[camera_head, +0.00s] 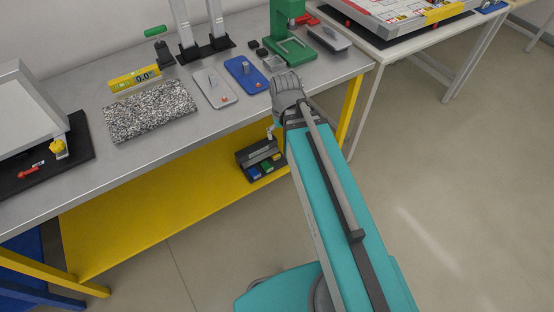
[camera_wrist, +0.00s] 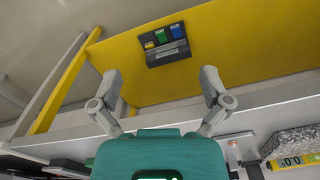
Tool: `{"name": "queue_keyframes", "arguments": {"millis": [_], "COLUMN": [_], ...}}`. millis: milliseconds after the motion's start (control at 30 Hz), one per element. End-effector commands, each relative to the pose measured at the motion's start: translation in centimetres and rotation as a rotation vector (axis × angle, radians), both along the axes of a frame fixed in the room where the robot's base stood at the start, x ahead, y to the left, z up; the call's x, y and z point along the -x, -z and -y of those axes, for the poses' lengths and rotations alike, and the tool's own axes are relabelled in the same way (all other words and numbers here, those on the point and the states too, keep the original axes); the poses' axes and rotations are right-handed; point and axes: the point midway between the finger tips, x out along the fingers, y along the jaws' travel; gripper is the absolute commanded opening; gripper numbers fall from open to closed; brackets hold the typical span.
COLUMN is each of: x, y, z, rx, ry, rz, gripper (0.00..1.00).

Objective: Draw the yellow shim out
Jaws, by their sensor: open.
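The yellow shim (camera_wrist: 149,46) is a small yellow tab in a dark holder (camera_wrist: 168,58) on the yellow lower shelf. Beside it stand a green shim (camera_wrist: 161,38) and a blue shim (camera_wrist: 175,31). In the head view the holder (camera_head: 247,156) sits near the shelf's right end, with a yellow tab (camera_head: 277,157) at its right side. My gripper (camera_wrist: 160,77) is open and empty, its fingers spread wide in the wrist view. The holder appears beyond and between the fingertips, not touched. My gripper is mostly hidden by my arm in the head view.
The grey tabletop (camera_head: 75,185) overhangs the yellow shelf (camera_head: 140,232). On it are a speckled granite plate (camera_head: 150,110), a yellow level (camera_head: 134,78), a blue plate (camera_head: 245,75) and a green press (camera_head: 290,45). A yellow table leg (camera_head: 350,108) stands right of the holder. Floor is clear at the right.

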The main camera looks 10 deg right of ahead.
Motion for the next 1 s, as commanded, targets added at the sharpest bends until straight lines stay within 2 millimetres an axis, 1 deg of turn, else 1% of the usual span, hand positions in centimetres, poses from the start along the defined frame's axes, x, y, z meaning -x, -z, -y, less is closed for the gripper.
{"name": "queue_keyframes", "arguments": {"millis": [33,100,1000], "x": [-0.7,-1.4,-10.6], "y": [1.8,3.0,18.4], "z": [0.1,0.2,2.3], "rx": [-0.003,-0.007,-0.046], "ry": [-0.005,-0.014,-0.125], "rz": [0.006,0.016,0.146], "gripper": [0.97,0.97,0.97]}}
